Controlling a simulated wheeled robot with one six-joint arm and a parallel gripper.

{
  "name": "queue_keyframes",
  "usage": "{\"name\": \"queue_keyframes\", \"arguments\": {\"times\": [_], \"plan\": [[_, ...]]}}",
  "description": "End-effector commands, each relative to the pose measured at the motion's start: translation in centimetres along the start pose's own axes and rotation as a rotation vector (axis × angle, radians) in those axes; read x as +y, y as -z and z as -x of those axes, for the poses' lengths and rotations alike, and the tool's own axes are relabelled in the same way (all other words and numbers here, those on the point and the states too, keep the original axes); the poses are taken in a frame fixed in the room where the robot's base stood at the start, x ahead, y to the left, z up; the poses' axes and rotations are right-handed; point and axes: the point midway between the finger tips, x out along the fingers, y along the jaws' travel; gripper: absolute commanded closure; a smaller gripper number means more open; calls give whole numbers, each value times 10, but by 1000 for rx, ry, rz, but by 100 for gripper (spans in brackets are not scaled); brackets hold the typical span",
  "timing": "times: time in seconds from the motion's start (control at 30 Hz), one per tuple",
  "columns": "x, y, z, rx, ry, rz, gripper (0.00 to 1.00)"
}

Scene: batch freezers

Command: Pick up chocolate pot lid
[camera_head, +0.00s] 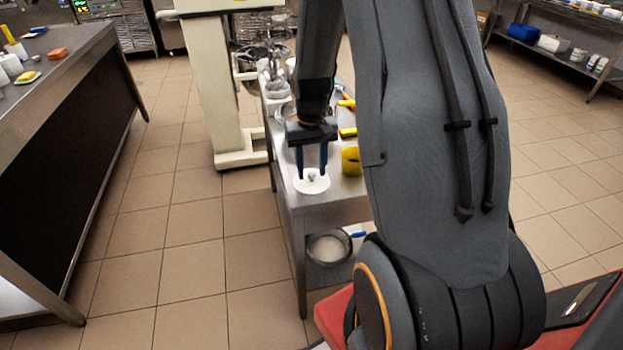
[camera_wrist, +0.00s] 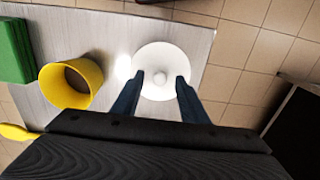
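The white round lid (camera_head: 312,183) with a small knob lies on the front end of the metal table in the head view. It also shows in the wrist view (camera_wrist: 161,57), with its knob near the middle. My gripper (camera_head: 312,176) points down at the lid, with its blue fingers apart. In the wrist view my gripper's fingertips (camera_wrist: 161,77) stand on either side of the knob, with clear space between them and the knob. Their exact height above the lid is hard to tell. No chocolate pot can be made out.
A yellow cup (camera_wrist: 70,83) stands left of the lid in the wrist view, near a green block (camera_wrist: 14,50). The metal table (camera_head: 340,211) carries more items behind my gripper. A pot (camera_head: 328,248) sits on its lower shelf. A cream machine (camera_head: 213,90) stands behind. Tiled floor is free at left.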

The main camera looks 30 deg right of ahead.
Motion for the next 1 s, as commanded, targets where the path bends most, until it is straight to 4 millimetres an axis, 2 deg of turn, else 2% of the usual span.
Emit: {"name": "queue_keyframes", "arguments": {"times": [0.33,0.57,1.0], "plan": [[0,0,-6,0,0,0,60],[0,0,-6,0,0,-1,99],[0,0,-3,2,0,-1,100]]}}
